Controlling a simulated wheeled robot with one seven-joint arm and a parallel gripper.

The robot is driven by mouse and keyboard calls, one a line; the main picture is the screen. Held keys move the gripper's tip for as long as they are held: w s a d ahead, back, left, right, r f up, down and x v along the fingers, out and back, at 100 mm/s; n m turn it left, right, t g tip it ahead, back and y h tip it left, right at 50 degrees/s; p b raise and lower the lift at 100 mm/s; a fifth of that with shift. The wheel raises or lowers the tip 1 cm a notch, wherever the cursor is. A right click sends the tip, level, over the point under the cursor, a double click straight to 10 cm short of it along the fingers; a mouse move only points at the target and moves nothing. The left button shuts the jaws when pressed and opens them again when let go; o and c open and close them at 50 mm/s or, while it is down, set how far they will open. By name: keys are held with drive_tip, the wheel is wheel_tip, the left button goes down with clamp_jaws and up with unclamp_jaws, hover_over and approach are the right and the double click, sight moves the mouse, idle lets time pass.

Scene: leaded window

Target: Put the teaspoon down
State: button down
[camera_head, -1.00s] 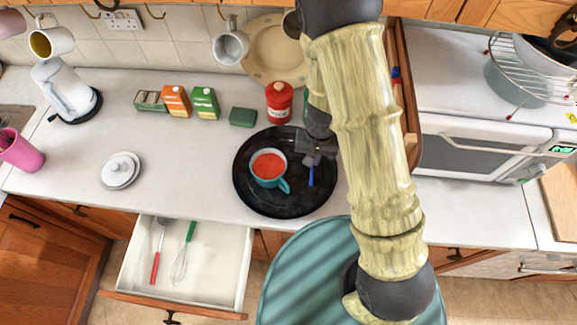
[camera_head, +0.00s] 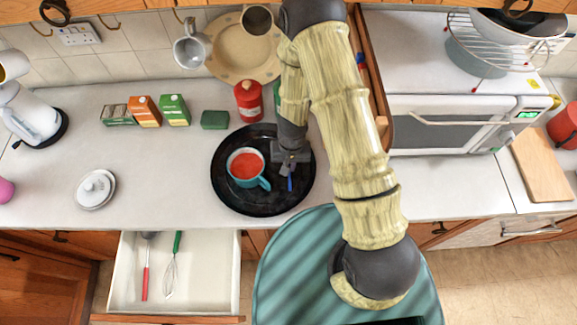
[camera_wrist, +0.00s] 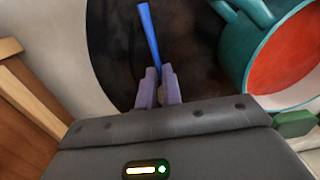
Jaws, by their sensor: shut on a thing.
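The teaspoon shows only its blue handle (camera_wrist: 149,32) in the wrist view, sticking out from between my fingertips. In the head view the blue handle (camera_head: 290,183) shows just below my gripper (camera_head: 288,166). My gripper (camera_wrist: 158,88) is shut on the teaspoon, over the right part of a round black tray (camera_head: 240,205). A teal mug (camera_head: 262,183) with red contents stands on the tray, left of my gripper. I cannot tell whether the teaspoon touches the tray, and its bowl end is not clearly visible.
A red canister (camera_head: 248,102) and a green block (camera_head: 215,120) stand behind the tray. A white lidded dish (camera_head: 95,190) is at left. The drawer (camera_head: 205,265) is open and holds a red-handled utensil and a whisk.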

drive_tip(key=shift+d+f, duration=0.2)
drive_tip(key=shift+f, duration=0.55)
drive_tip(key=shift+s+a, duration=0.15)
drive_tip(key=shift+f, duration=0.2)
drive_tip(key=c, duration=1.6)
unclamp_jaws()
drive_tip(key=shift+o, duration=0.2)
drive_tip(key=shift+a+r, duration=0.1)
drive_tip(key=shift+r, duration=0.65)
wheel_tip(320, 180, up, 11)
drive_tip(key=shift+w+d+p, duration=0.25)
drive_tip(key=shift+d+p, duration=0.05)
drive_tip(key=shift+p, duration=0.1)
